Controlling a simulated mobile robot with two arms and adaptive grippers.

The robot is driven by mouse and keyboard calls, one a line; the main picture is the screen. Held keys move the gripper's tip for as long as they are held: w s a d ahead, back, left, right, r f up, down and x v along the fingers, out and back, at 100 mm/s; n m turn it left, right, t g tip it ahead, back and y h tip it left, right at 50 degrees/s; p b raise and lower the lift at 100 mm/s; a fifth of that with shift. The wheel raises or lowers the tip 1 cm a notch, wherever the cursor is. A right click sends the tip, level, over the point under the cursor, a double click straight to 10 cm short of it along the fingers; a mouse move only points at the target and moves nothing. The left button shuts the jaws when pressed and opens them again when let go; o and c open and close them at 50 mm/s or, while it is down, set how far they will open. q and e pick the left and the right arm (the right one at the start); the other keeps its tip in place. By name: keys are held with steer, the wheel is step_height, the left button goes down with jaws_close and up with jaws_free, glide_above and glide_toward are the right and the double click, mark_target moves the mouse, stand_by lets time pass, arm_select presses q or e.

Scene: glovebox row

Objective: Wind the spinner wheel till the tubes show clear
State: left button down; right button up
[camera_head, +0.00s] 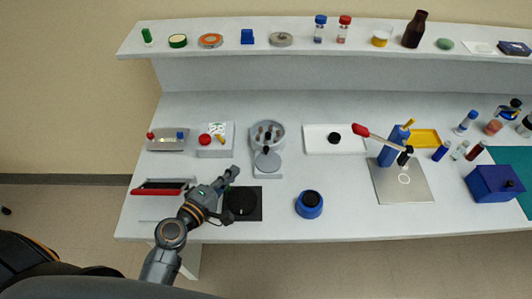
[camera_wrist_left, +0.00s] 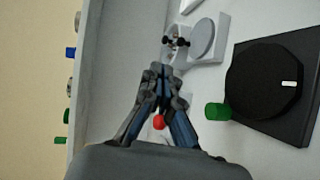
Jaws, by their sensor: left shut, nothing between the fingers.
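A black round wheel (camera_head: 242,201) lies on a black square plate near the front of the bench. It shows at the right of the left wrist view (camera_wrist_left: 265,80) with a white mark. A green cylinder (camera_wrist_left: 217,111) stands at its edge there; I cannot tell whether it is joined to it. A grey spinner (camera_head: 267,133) with small tubes in its round bowl and a grey disc in front stands behind the wheel; the tubes' contents are too small to judge. My left gripper (camera_head: 233,173) is shut and empty, above the wheel's back left side, apart from the spinner. My right gripper is out of view.
A box with a red button (camera_head: 204,139) and a grey switch panel (camera_head: 167,140) stand left of the spinner. A blue round pot (camera_head: 309,204) is right of the wheel. A white tray (camera_head: 315,138) lies behind; bare bench lies between tray and pot.

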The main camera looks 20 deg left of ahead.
mark_target(259, 161)
arm_select(q)
steer(key=f+b, duration=0.2)
steer(key=f, duration=0.1)
steer(key=shift+s+a+f+b, duration=0.1)
steer(key=shift+s+f+b, duration=0.1)
steer(key=shift+s+b, duration=0.15)
steer(key=shift+w+f+b, duration=0.35)
steer(key=shift+f+b, duration=0.5)
steer(key=shift+w, duration=0.35)
steer(key=p+x, duration=0.3)
steer(key=x, duration=0.9)
steer(key=shift+d, duration=0.25)
steer(key=shift+w+d+f, duration=0.15)
steer(key=shift+w+f, duration=0.05)
steer(key=shift+w, duration=0.35)
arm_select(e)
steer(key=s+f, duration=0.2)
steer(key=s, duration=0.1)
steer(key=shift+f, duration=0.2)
arm_select(q)
steer(key=shift+f+h+b, duration=0.1)
steer(key=shift+h+b, duration=0.2)
steer(key=shift+b, duration=0.1)
steer(key=shift+w+m, duration=0.1)
steer(key=shift+m, duration=0.3)
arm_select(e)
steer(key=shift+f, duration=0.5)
